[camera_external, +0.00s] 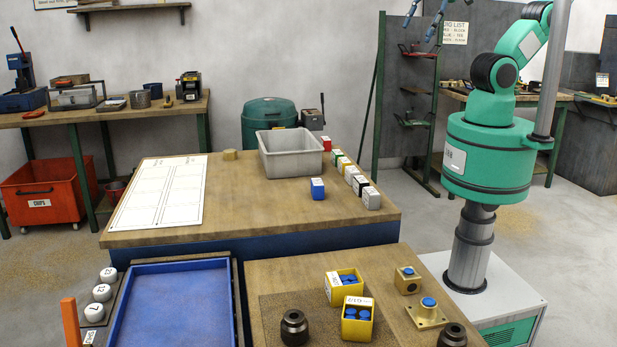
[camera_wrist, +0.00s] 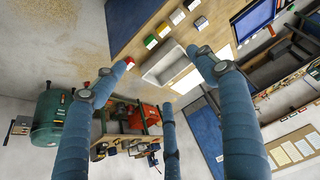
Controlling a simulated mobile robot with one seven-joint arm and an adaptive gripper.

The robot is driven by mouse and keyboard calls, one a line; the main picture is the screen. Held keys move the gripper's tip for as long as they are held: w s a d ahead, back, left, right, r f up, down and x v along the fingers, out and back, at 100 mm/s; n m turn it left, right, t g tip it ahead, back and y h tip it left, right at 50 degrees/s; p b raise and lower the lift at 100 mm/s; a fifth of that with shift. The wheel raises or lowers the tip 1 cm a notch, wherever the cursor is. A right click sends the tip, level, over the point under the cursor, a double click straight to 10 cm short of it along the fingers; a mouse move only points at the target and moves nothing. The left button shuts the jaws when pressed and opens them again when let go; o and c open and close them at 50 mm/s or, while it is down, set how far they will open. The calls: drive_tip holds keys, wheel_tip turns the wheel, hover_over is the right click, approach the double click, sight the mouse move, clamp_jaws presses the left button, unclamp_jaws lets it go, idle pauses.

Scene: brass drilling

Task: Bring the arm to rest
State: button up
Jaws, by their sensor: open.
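My teal arm (camera_external: 488,150) stands on its column at the right of the external view and is raised, its upper part running out of the top of the picture. My gripper (camera_external: 424,14) is only partly in that view, at the top edge, high above the floor and clear of the tables. In the wrist view my gripper (camera_wrist: 162,75) shows three blue fingers spread wide apart, with nothing between them. The room appears tilted behind them.
The wooden table (camera_external: 290,212) holds a grey bin (camera_external: 290,155), a blue block (camera_external: 317,189), a row of several small blocks and a white sheet (camera_external: 160,192). Nearer are a blue tray (camera_external: 172,310) and yellow boxes (camera_external: 357,319). A dark rack (camera_external: 418,110) stands behind, near my gripper in the picture.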

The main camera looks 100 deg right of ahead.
drive_tip(key=shift+f, duration=0.1)
wheel_tip(320, 180, down, 4)
drive_tip(key=b, duration=0.4)
